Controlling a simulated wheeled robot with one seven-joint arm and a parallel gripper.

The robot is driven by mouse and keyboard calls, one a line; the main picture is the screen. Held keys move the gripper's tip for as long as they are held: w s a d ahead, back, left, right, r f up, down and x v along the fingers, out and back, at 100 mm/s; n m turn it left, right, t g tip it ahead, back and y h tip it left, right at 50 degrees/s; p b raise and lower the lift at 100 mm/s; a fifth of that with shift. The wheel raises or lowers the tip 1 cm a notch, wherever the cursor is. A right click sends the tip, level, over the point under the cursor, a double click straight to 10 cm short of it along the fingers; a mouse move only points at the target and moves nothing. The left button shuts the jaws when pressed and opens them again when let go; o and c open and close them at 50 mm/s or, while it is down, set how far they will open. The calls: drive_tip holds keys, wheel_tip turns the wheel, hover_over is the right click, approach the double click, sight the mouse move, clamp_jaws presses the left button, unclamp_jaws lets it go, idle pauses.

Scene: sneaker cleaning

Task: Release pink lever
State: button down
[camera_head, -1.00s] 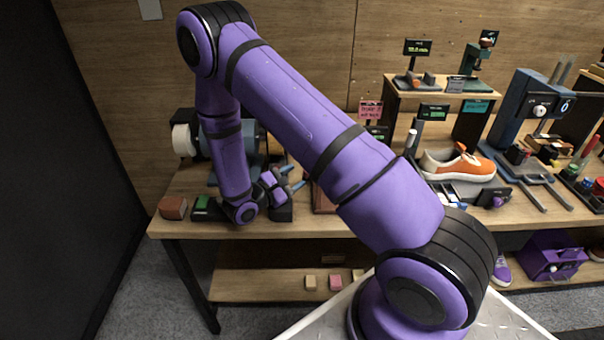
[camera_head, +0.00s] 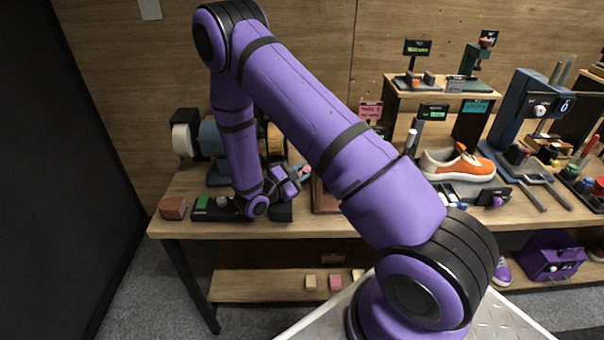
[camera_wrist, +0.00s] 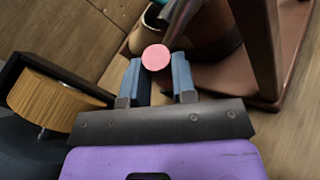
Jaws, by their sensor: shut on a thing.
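The pink lever shows in the wrist view as a round pink knob (camera_wrist: 156,57) between my two blue-grey fingertips. My gripper (camera_wrist: 156,75) is shut on it. The lever's shaft and base are mostly hidden behind the knob and fingers. In the head view my gripper (camera_head: 300,173) is over the left part of the workbench (camera_head: 190,226), beside a brown stand (camera_head: 324,198). The knob is too small there to make out clearly, and my arm covers much of the area.
A polishing machine with a white wheel (camera_head: 182,140) and a tan wheel (camera_head: 277,143) stands behind my forearm. The tan wheel (camera_wrist: 52,100) is close on the left in the wrist view. An orange and white sneaker (camera_head: 455,164) sits to the right. A green-topped box (camera_head: 203,203) lies left.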

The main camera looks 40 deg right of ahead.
drive_tip(key=shift+w+d+r+n+y, duration=0.25)
drive_tip(key=shift+w+r+n+y, duration=0.15)
drive_tip(key=shift+w+n+y, duration=0.15)
drive_tip(key=shift+s, duration=0.1)
drive_tip(key=c, duration=0.9)
unclamp_jaws()
drive_tip(key=a, duration=0.7)
drive_tip(key=s+a+r, duration=0.1)
drive_tip(key=a, duration=0.2)
drive_tip(key=shift+a, duration=0.35)
